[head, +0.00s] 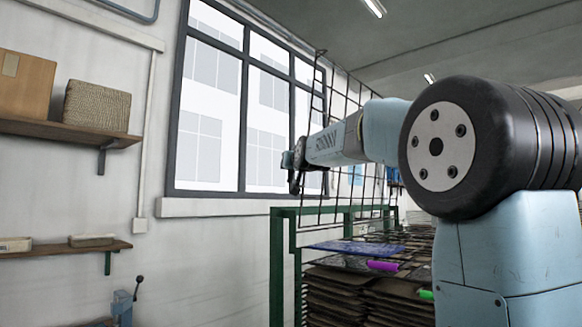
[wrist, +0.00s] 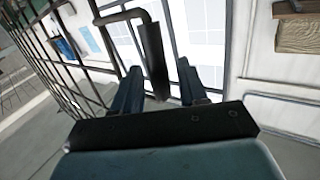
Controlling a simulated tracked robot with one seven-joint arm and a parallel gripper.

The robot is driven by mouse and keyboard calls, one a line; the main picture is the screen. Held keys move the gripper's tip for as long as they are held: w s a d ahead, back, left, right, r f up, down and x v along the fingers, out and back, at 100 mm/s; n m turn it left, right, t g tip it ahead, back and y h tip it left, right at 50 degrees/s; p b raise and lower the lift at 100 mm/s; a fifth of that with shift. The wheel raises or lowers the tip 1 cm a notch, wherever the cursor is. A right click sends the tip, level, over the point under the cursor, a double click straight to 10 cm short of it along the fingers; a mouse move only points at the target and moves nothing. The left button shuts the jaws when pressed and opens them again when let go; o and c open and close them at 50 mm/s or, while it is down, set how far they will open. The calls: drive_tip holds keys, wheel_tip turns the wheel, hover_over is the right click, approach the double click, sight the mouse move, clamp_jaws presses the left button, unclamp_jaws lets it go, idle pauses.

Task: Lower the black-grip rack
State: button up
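The black-grip rack (head: 340,190) is a dark wire grid, raised and standing steeply above the green frame in the head view. In the wrist view its wire bars (wrist: 45,65) run along the left, and its black grip (wrist: 153,62) hangs from a bent rod. My gripper (head: 296,160) is up at the rack's left side in the head view; the grip is hard to make out there. In the wrist view my gripper (wrist: 158,70) has its two fingers apart, one on each side of the grip, with gaps visible. Contact is not visible.
Below, the green frame (head: 277,260) holds stacked dark panels, with a purple grip (head: 383,265) and a green grip (head: 426,295) at the front. A window (head: 240,110) is behind. Shelves (head: 60,130) with boxes are on the left wall.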

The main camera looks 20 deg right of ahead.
clamp_jaws()
